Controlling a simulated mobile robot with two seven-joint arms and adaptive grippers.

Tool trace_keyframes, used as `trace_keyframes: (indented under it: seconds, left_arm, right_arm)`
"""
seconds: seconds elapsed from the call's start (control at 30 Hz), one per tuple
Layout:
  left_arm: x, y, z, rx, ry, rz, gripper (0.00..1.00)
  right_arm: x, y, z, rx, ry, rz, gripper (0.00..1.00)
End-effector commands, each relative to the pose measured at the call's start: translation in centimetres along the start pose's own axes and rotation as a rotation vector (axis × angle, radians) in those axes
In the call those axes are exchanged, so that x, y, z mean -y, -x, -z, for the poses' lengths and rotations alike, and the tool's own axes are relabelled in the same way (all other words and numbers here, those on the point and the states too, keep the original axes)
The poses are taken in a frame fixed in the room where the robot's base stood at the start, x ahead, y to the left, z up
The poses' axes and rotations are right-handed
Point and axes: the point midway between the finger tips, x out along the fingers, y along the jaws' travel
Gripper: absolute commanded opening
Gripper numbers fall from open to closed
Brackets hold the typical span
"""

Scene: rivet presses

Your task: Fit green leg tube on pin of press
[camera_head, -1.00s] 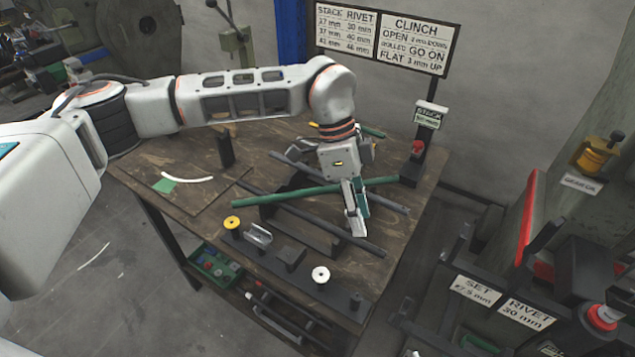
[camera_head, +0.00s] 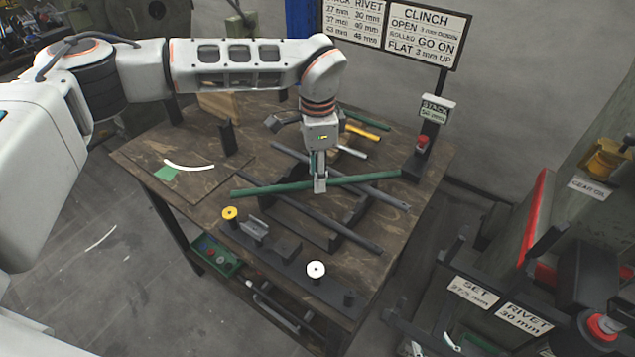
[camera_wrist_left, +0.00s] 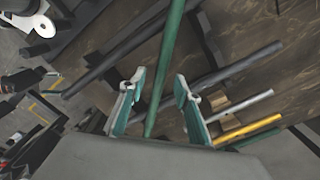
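The green leg tube (camera_head: 275,188) lies slanted across dark supports on the wooden table. My left gripper (camera_head: 320,186) points down at the tube's middle. In the left wrist view the gripper (camera_wrist_left: 158,90) has its fingers apart, with the green tube (camera_wrist_left: 168,50) running between them; no contact is clear. The press (camera_head: 575,275), with a red panel and "SET" and "RIVET" plates, stands at the lower right. I cannot make out its pin for certain. My right gripper is not in view.
Dark tubes (camera_head: 305,215) lie near the green one. A yellow tube (camera_head: 363,133) and a pale tube (camera_head: 352,152) lie behind the gripper. A front rack holds a yellow spool (camera_head: 230,213) and a white spool (camera_head: 316,269). The stack post (camera_head: 424,145) stands at the table's right.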

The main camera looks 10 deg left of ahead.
Motion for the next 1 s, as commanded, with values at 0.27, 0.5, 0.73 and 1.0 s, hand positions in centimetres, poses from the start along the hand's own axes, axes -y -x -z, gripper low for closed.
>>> trace_keyframes:
  seconds: [0.27,0.5,0.73,1.0]
  left_arm:
    - [0.1,-1.4,0.0,0.0,0.001,0.001,0.33]
    - [0.0,-1.4,0.0,0.0,0.001,0.0,0.0]
    - [0.0,-1.4,0.0,-0.001,0.001,0.0,0.0]
    - [0.1,-0.3,0.0,-0.002,0.0,0.002,0.0]
  right_arm:
    - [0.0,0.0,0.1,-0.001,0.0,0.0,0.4]
    - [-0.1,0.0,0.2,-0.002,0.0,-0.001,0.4]
    - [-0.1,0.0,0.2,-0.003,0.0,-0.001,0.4]
    - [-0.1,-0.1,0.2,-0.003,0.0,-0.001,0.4]
